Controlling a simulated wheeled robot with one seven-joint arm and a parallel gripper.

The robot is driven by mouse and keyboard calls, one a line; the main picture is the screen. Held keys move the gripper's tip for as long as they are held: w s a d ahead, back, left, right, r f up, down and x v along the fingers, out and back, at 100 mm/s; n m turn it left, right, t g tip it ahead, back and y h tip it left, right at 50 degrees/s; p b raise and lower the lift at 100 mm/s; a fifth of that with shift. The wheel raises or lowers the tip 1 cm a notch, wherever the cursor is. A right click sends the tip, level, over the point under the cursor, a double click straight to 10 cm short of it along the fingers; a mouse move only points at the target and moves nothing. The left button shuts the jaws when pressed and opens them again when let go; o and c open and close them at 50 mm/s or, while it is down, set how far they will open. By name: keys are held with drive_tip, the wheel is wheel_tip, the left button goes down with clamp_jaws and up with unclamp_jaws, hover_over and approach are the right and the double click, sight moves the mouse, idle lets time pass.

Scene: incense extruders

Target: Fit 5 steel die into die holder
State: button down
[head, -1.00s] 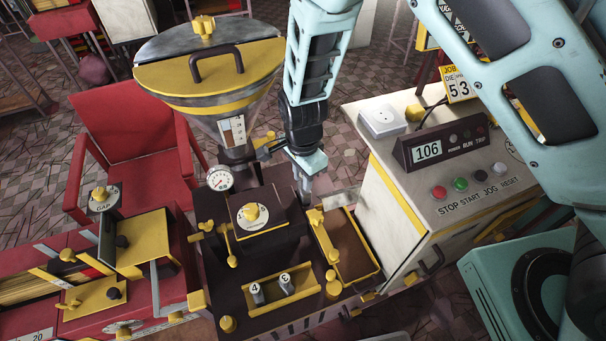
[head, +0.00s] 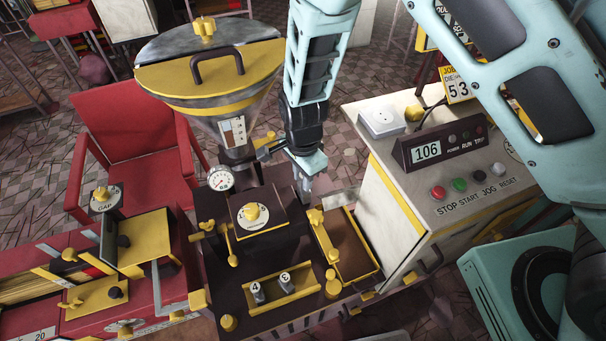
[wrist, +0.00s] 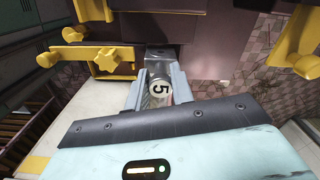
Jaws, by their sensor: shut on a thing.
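The steel die numbered 5 (wrist: 158,89) is between the fingers of my gripper (wrist: 158,92) in the wrist view, its numbered end facing the camera. In the head view my gripper (head: 304,188) is beside the right side of the dark extruder body; the die is hard to make out there. Just beyond the die in the wrist view is a grey metal block (wrist: 160,58), next to a yellow clamp with a star knob (wrist: 107,59). It may be the die holder; I cannot tell whether the die touches it. A die marked 4 (head: 257,292) and another die (head: 286,282) stand in a yellow rack (head: 312,286).
A yellow-rimmed tray (head: 352,252) is right of the extruder. A white control cabinet (head: 400,225) with buttons and a 106 display (head: 427,151) stands farther right. A hopper (head: 210,75) with a gauge (head: 221,178) rises at the left. Yellow knobs (wrist: 308,66) project nearby.

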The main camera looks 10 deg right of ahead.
drive_tip(key=shift+f+b, duration=1.35)
drive_tip(key=shift+f, duration=1.05)
idle(1.3)
drive_tip(key=c, duration=1.1)
unclamp_jaws()
wheel_tip(320, 180, up, 12)
drive_tip(key=b, duration=0.2)
drive_tip(key=shift+b, duration=0.4)
drive_tip(key=s+d+r+n+b, duration=0.1)
drive_tip(key=s+d+r+n, duration=0.1)
drive_tip(key=s+n, duration=0.5)
drive_tip(key=s+d+r+n, duration=0.2)
drive_tip(key=s+r+n, duration=0.2)
drive_tip(key=s+n, duration=0.2)
drive_tip(key=s+d+r+n+b, duration=0.1)
drive_tip(key=s+d+r+n, duration=0.1)
drive_tip(key=s+n, duration=0.5)
drive_tip(key=shift+s+d+r+n+y+b, duration=0.15)
drive_tip(key=shift+s+r+n+y+b, duration=0.15)
drive_tip(key=shift+s+r, duration=0.45)
